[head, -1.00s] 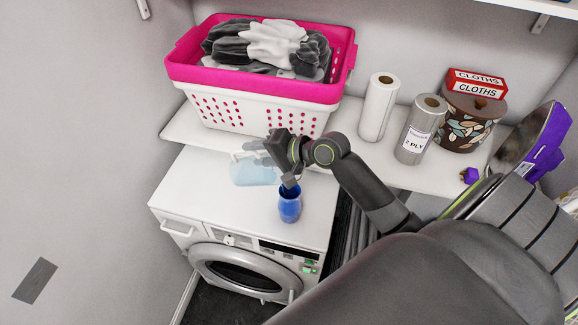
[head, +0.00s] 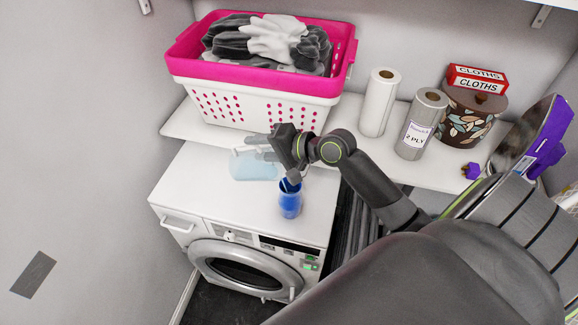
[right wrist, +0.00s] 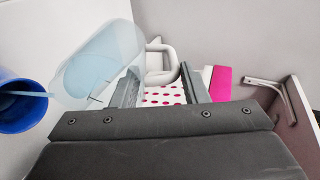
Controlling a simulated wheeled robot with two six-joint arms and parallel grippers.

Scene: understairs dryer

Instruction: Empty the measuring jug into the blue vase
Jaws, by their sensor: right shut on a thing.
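The measuring jug (head: 253,167) is clear with pale blue liquid, and it is tipped well over above the washing machine's white top. In the right wrist view the jug (right wrist: 98,70) leans toward the blue vase (right wrist: 18,108), and a thin pale blue streak runs from its rim across the vase's mouth. The vase (head: 290,204) stands upright near the machine's front right, and my wrist partly covers its top. My right gripper (right wrist: 160,85) is shut on the jug's handle (right wrist: 170,62). The liquid level inside the vase is hidden. My left gripper is out of view.
A pink and white laundry basket (head: 250,95) stands behind on the shelf. Paper rolls (head: 378,103), a patterned tub (head: 467,120) and a cloths box (head: 476,80) are to the right. The front left of the washing machine top (head: 190,185) is clear.

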